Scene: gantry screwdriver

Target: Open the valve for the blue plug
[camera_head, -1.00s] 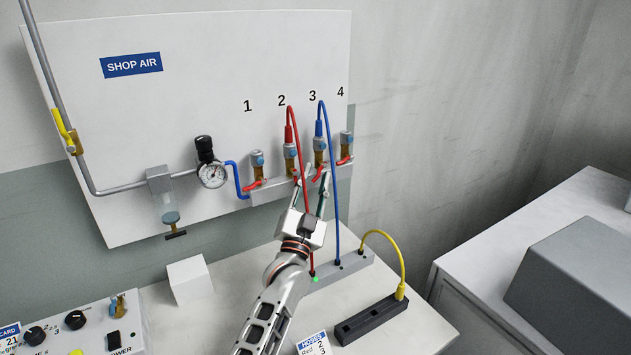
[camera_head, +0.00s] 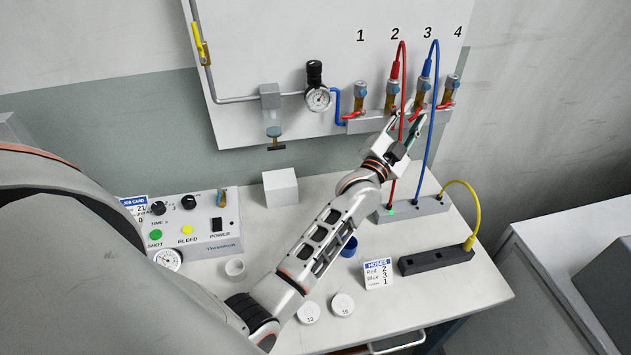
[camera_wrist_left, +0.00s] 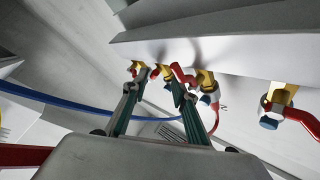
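The blue plug (camera_head: 427,68) sits upright on the outlet under number 3 on the wall panel, with its blue hose looping down to the bench block. Valve 3 (camera_head: 421,96) is a brass body below the plug; its red lever is partly hidden by my gripper. My left gripper (camera_head: 414,120) is just below valve 3. In the left wrist view its two fingers (camera_wrist_left: 158,90) are apart, with brass fittings and a red lever (camera_wrist_left: 182,74) close to the tips. I cannot tell whether a finger touches the lever. My right gripper is not in view.
The red plug (camera_head: 395,69) is on outlet 2, its red hose passing close by my gripper. Valve 1 (camera_head: 359,99) and valve 4 (camera_head: 449,90) flank the pair without plugs. A hose card (camera_head: 378,274) and black block (camera_head: 436,261) stand on the bench.

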